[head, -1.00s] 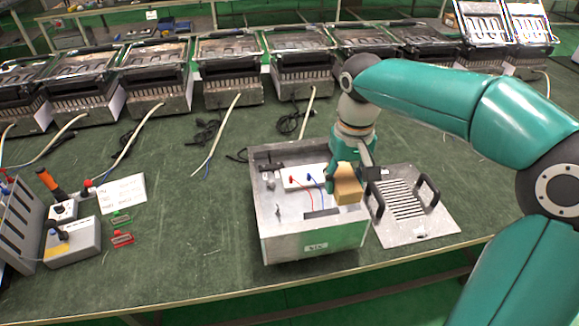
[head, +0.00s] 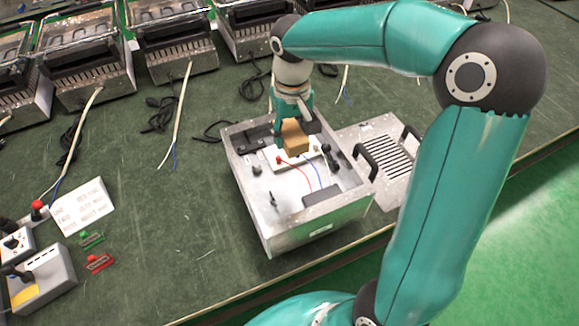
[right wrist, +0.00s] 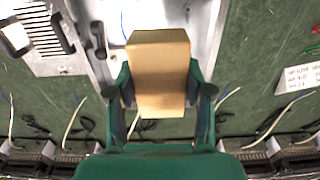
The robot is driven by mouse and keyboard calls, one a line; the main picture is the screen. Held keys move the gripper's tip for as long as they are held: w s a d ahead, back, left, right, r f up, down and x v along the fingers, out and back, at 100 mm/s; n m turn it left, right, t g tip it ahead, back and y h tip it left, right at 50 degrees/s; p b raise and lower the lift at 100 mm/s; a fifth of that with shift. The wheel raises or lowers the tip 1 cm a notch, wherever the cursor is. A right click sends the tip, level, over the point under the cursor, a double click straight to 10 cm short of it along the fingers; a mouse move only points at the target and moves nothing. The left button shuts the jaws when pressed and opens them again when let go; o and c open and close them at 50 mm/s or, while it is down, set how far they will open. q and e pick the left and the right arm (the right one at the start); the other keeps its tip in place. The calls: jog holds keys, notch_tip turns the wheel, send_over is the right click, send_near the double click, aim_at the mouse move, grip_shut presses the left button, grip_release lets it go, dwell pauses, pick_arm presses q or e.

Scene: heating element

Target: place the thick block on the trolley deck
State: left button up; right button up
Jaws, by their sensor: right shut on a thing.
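The thick block (head: 294,137) is a tan, box-shaped piece. My right gripper (head: 293,128) is shut on it and holds it over the open metal box (head: 245,195), above the white strip inside. In the right wrist view the block (right wrist: 158,75) sits between the two green fingers (right wrist: 158,90), with the box below it. Whether the block touches anything in the box cannot be told. My left gripper is not in view. I see no trolley deck that I can make out.
A slotted metal plate (head: 388,160) with black handles lies right of the box. Metal heater units (head: 85,75) with cables line the back. A white label card (head: 82,208), small green and red parts and switch boxes (head: 42,280) are at left. Green bench is clear between.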

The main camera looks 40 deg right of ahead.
notch_tip(320, 180, down, 14)
jog(key=shift+f, duration=0.15)
dwell(0.3)
jog(key=shift+f+b, duration=0.6)
jog(key=shift+b, duration=0.05)
jog(key=o, duration=1.2)
jog(key=shift+r, duration=0.15)
